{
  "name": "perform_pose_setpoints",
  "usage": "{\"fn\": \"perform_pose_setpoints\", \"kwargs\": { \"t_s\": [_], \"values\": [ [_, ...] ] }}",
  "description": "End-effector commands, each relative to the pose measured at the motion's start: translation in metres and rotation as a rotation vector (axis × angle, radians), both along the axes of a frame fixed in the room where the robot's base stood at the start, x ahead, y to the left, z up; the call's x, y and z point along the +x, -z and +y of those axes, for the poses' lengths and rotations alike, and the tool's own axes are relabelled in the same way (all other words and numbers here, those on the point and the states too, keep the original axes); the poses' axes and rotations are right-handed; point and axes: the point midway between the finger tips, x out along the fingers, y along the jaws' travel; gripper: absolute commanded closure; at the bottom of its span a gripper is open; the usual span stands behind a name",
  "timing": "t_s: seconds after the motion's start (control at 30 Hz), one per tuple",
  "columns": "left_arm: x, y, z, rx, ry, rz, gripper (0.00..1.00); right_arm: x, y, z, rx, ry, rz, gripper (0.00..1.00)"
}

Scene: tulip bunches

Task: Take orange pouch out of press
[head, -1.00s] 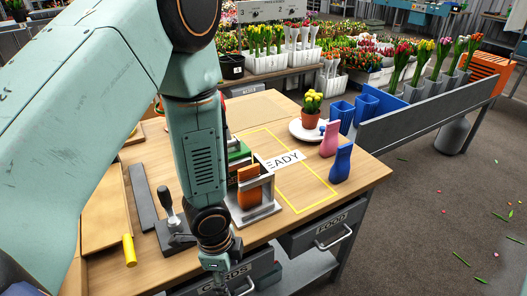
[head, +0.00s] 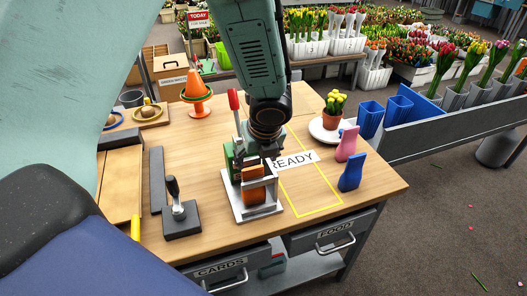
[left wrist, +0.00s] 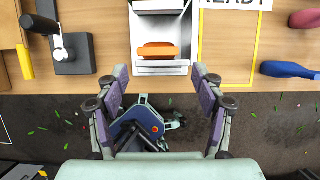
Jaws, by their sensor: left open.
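The orange pouch (head: 254,187) sits inside the grey metal press (head: 258,212) on the wooden table, between its side walls. In the left wrist view the pouch (left wrist: 158,50) lies in the open bay of the press (left wrist: 160,8), ahead of my fingertips. My left gripper (left wrist: 160,75) is open and empty, its two fingers spread apart with the pouch lined up between them in the picture. In the head view my left wrist overlaps the back of the press, and the fingers are hard to make out. My right gripper is not in view.
The press has a red-tipped lever (head: 233,99) and a green part (head: 228,157). The yellow-outlined READY area is clear.

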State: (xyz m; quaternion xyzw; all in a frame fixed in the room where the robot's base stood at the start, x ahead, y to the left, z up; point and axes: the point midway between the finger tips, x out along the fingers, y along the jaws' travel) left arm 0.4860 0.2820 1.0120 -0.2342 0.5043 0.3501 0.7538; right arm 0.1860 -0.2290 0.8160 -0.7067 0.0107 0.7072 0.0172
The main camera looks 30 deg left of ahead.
Motion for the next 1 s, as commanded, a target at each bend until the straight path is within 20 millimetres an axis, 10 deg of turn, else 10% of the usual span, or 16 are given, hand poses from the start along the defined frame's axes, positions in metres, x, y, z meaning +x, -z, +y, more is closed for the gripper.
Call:
{"fn": "perform_pose_setpoints", "kwargs": {
  "t_s": [0.6, 1.0],
  "values": [
    [0.015, 0.066, 0.024, 0.003, 0.005, 0.000, 0.32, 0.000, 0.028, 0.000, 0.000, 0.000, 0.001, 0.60],
    [0.019, 0.071, 0.024, 0.003, 0.006, -0.001, 0.32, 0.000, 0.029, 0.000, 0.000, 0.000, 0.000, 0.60]
  ]
}}
